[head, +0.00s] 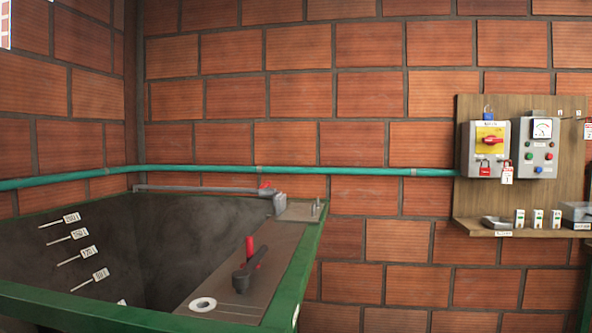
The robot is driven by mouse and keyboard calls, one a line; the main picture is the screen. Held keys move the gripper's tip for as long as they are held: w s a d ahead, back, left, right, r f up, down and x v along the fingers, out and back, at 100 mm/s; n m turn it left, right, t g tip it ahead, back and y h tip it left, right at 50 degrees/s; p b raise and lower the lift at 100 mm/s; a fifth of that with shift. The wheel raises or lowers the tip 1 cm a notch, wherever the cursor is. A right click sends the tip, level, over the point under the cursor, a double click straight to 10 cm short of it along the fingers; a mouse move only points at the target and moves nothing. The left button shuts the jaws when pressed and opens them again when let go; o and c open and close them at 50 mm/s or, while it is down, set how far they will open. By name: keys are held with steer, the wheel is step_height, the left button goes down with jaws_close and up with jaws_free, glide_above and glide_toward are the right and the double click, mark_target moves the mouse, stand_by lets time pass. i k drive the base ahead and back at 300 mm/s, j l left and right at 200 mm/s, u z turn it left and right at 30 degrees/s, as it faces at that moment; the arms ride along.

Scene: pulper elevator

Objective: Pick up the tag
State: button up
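A small white tag with a red top band and what looks like a "1" (507,174) hangs at the lower right corner of the grey switch box (483,150), beside a red padlock (484,169). A second similar tag, apparently marked "2" (588,131), is at the right picture edge, partly cut off. I cannot tell which one the task means. The switch box has a red rotary handle on a yellow plate. My gripper is not in view.
A wooden board (560,105) on the brick wall carries the boxes, with small items on its shelf (520,232). A green-rimmed tank (90,315) fills the lower left, with a red-handled lever (249,248) on its top plate. A green pipe (350,170) crosses the wall.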

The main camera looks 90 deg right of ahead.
mark_target(506, 173)
steer(key=z, duration=3.9)
steer(key=i+j+z, duration=0.15)
steer(key=i+j, duration=0.3)
steer(key=i, duration=0.35)
steer(key=i+j+z, duration=0.2)
steer(key=i+j, duration=0.3)
steer(key=i, duration=0.25)
steer(key=i+j+z, duration=0.15)
steer(key=i+j, duration=0.5)
steer(key=i, duration=0.05)
